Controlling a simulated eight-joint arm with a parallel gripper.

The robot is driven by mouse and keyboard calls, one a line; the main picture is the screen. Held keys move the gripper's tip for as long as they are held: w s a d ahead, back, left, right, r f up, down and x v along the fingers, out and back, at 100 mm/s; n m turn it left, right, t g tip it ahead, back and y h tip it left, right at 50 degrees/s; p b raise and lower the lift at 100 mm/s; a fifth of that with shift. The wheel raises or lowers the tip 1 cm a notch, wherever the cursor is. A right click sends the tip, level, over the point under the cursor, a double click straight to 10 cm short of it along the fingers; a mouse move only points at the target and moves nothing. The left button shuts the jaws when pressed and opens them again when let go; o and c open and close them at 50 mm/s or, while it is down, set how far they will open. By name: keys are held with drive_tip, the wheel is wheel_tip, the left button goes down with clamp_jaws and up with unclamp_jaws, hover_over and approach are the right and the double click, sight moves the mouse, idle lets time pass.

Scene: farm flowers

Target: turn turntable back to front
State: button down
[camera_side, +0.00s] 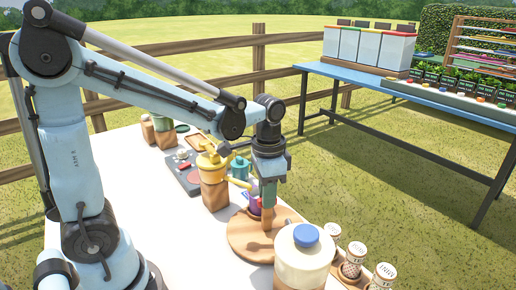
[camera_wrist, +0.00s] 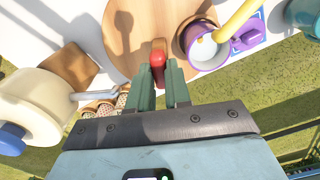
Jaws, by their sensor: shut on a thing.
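The turntable (camera_side: 245,240) is a round wooden disc on the white table, near its right edge. It also fills the upper middle of the wrist view (camera_wrist: 145,22). An upright peg (camera_side: 267,220) stands on it; its rounded red top (camera_wrist: 158,58) shows in the wrist view. My gripper (camera_wrist: 160,78) points down, its green fingers shut on the peg near the turntable's rim. A purple pot (camera_wrist: 189,42) with a pale inside and a yellow handle or spout across it sits on the turntable to the right of the peg in the wrist view.
A cream jar (camera_side: 302,265) with a blue lid stands close in front of the turntable. Several shakers (camera_side: 352,260) stand in a wooden holder to the right. A yellow can (camera_side: 212,165) on a wooden block is behind left. Grass lies beyond the table edge.

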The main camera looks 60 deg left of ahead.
drive_tip(key=shift+m, duration=6.9)
drive_tip(key=c, duration=1.1)
unclamp_jaws()
drive_tip(key=shift+o, duration=0.2)
wheel_tip(320, 180, up, 12)
